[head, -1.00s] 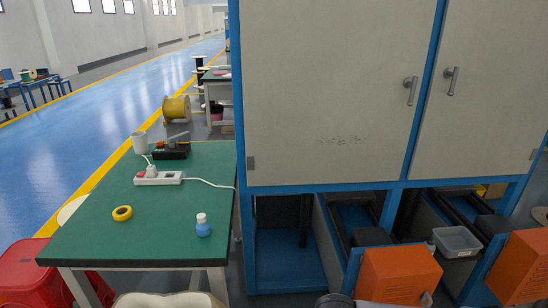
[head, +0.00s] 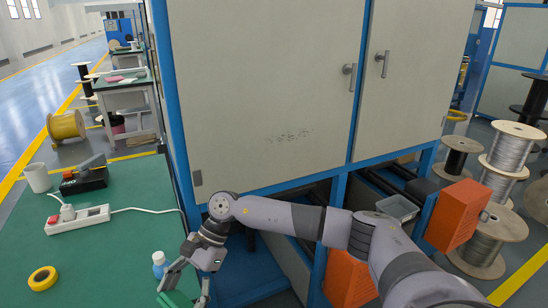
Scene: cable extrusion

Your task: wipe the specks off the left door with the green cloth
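The left door (head: 265,85) of the tall cabinet is pale grey, closed, with a handle at its right edge. A patch of small dark specks (head: 287,136) lies on its lower middle part. My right arm reaches in from the right across the cabinet's lower front. My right gripper (head: 183,296) is at the bottom left, over the table edge, below and left of the specks. Its fingers are spread apart. A green piece (head: 174,299), possibly the green cloth, shows by the fingers, cut off by the frame edge; whether it is gripped is unclear. My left gripper is out of view.
The green table (head: 110,255) holds yellow tape (head: 43,278), a power strip (head: 78,219), a white cup (head: 37,178) and a blue-and-white bottle (head: 160,264) close to my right gripper. Orange boxes (head: 465,212) and wire spools (head: 507,150) stand at the right.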

